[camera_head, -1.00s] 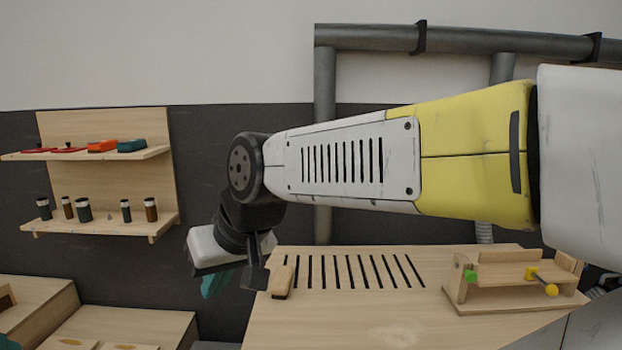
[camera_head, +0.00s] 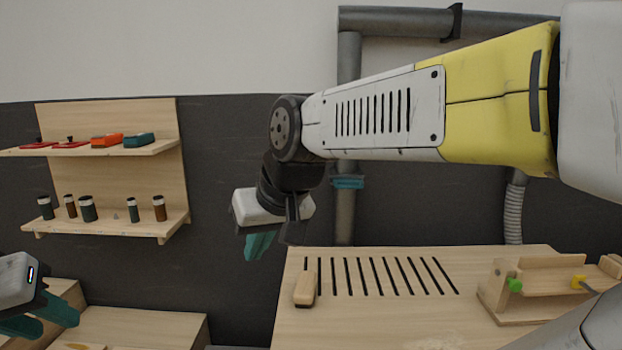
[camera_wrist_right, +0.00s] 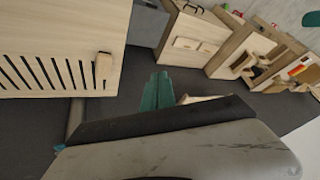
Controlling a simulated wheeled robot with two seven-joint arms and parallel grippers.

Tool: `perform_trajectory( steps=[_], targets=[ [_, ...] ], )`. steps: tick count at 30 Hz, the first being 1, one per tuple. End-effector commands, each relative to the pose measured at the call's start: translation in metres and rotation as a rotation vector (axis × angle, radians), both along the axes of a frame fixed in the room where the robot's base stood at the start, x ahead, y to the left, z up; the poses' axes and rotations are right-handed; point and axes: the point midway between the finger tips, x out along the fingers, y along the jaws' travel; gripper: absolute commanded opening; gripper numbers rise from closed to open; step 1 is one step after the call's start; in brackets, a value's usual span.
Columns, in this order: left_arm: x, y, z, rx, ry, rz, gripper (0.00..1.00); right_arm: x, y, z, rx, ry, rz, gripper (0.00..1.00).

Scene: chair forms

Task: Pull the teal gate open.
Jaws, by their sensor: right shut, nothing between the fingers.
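The teal gate (camera_head: 347,182) is a small teal band on the grey vertical pipe behind the bench, just below my right forearm, which hides the pipe above it. Teal shows on the pipe at the lower left of the right wrist view (camera_wrist_right: 60,148), largely cut off by my own wrist. My right gripper (camera_head: 258,246) is shut and empty, pointing down to the left of the gate and apart from it. Its teal fingers also show in the right wrist view (camera_wrist_right: 158,92). My left gripper (camera_head: 48,322) is at the lower left edge, with its fingers apart and nothing seen between them.
A slotted wooden bench (camera_head: 380,315) stands below the pipe, with a wooden block (camera_head: 305,288) and a wooden fixture (camera_head: 510,300) on it. A wall shelf (camera_head: 110,225) with jars is at left.

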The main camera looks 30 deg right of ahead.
Motion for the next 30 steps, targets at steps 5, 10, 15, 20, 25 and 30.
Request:
perform_trajectory(
  steps=[5, 10, 15, 20, 25, 30],
  targets=[
    [0.0, 0.0, 0.0, 0.0, 0.0, 0.0, 0.34, 0.081, -0.043, 0.056, -0.069, 0.04, -0.087, 0.0],
    [0.0, 0.0, 0.0, 0.0, 0.0, 0.0, 0.34, 0.168, -0.106, 0.094, -0.119, 0.091, -0.187, 0.0],
    [0.0, 0.0, 0.0, 0.0, 0.0, 0.0, 0.34, 0.24, -0.191, 0.105, -0.135, 0.141, -0.306, 0.0],
    [0.0, 0.0, 0.0, 0.0, 0.0, 0.0, 0.34, 0.28, -0.277, 0.094, -0.123, 0.181, -0.423, 0.0],
    [0.0, 0.0, 0.0, 0.0, 0.0, 0.0, 0.34, 0.292, -0.344, 0.075, -0.102, 0.21, -0.518, 0.0],
    [0.0, 0.0, 0.0, 0.0, 0.0, 0.0, 0.34, 0.293, -0.37, 0.067, -0.092, 0.22, -0.559, 0.0]
  ],
)
